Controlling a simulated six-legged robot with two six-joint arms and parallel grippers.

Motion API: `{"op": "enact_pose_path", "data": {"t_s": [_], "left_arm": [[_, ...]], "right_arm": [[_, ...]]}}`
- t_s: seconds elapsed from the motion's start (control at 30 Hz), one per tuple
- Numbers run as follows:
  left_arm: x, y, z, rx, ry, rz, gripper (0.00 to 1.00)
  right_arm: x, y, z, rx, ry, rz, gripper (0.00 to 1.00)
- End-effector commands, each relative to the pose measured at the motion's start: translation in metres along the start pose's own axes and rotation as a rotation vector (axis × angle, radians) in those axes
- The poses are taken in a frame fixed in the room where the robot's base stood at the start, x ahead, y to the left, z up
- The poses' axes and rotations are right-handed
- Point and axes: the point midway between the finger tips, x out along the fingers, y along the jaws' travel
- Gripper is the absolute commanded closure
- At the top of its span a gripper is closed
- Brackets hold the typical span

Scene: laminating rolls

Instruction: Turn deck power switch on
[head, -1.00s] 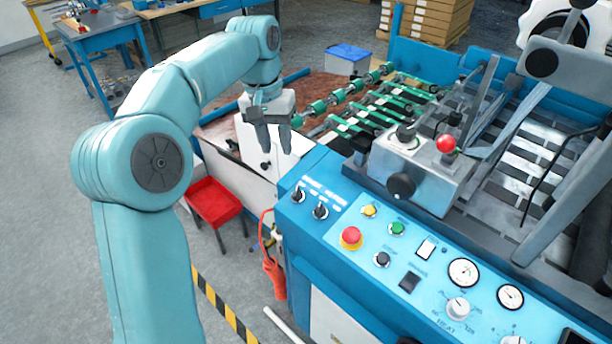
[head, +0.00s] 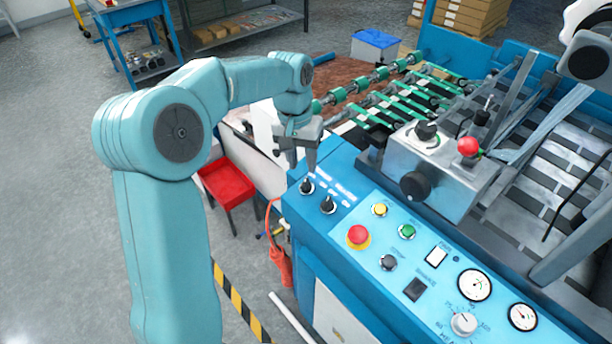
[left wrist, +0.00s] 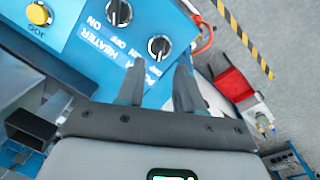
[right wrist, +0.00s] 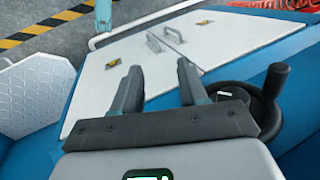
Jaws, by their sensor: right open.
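Two black rotary switches sit at the left end of the blue control panel (head: 345,222). In the left wrist view one switch (left wrist: 118,12) stands by the word HEATER. The other switch (left wrist: 159,47), at the panel's corner, has ON and OFF marks and a label partly hidden by my finger; I take it for the deck power switch, which in the head view is the far left knob (head: 307,186). Its exact setting is hard to tell. My left gripper (head: 299,160) is open and empty, just behind that knob, fingers pointing down. My right gripper (right wrist: 158,85) is open and empty.
A red emergency button (head: 358,236), a yellow button (head: 379,209) and a green button (head: 407,231) sit close by on the panel. White cabinet doors (right wrist: 130,60) and a black handwheel (right wrist: 262,100) lie before my right gripper.

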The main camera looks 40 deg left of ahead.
Motion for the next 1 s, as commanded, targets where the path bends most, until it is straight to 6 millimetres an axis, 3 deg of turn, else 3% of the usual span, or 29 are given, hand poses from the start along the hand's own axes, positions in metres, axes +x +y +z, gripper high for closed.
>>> {"op": "enact_pose_path", "data": {"t_s": [0.1, 0.3, 0.67, 0.77, 0.8, 1.0], "left_arm": [[0.024, -0.001, 0.0, -0.001, -0.003, -0.001, 0.64], [0.048, 0.001, -0.002, -0.001, -0.001, -0.001, 0.64], [0.054, 0.001, -0.004, -0.001, 0.002, -0.001, 0.64], [0.054, 0.001, -0.004, -0.001, 0.002, 0.0, 0.96], [0.054, 0.001, -0.004, -0.001, 0.002, 0.0, 1.0], [0.055, 0.001, -0.003, -0.001, -0.002, -0.001, 1.0]], "right_arm": [[0.0, 0.0, 0.0, 0.0, -0.001, 0.0, 0.57], [-0.001, 0.0, 0.0, 0.0, 0.0, 0.0, 0.57], [-0.001, 0.0, 0.0, 0.0, 0.0, 0.0, 0.57], [-0.001, 0.0, 0.0, 0.0, 0.0, 0.0, 0.57], [-0.001, 0.0, 0.0, 0.0, 0.0, 0.0, 0.57], [0.0, 0.0, 0.0, 0.0, 0.0, 0.0, 0.57]]}}
